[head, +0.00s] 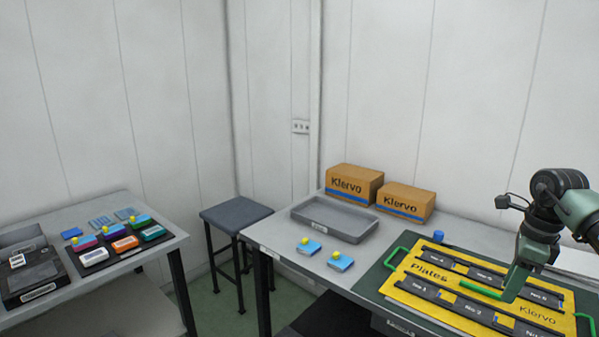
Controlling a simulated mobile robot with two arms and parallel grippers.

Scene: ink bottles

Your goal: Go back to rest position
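My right arm comes in from the right edge, and my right gripper (512,287) points down over the yellow board (423,270) marked "Plates" and "Klervo". The gripper shows edge-on, so I cannot tell whether it is open or shut. A bright green bar (480,291) shows at its tip; I cannot tell whether they touch. The board has dark labelled strips and green handles at its left (394,257) and right (587,325) ends. My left gripper is not in view.
The right table holds a grey tray (335,220), two Klervo boxes (353,184), two blue pieces with yellow knobs (309,247) and a blue cap (438,236). A stool (237,216) stands between the tables.

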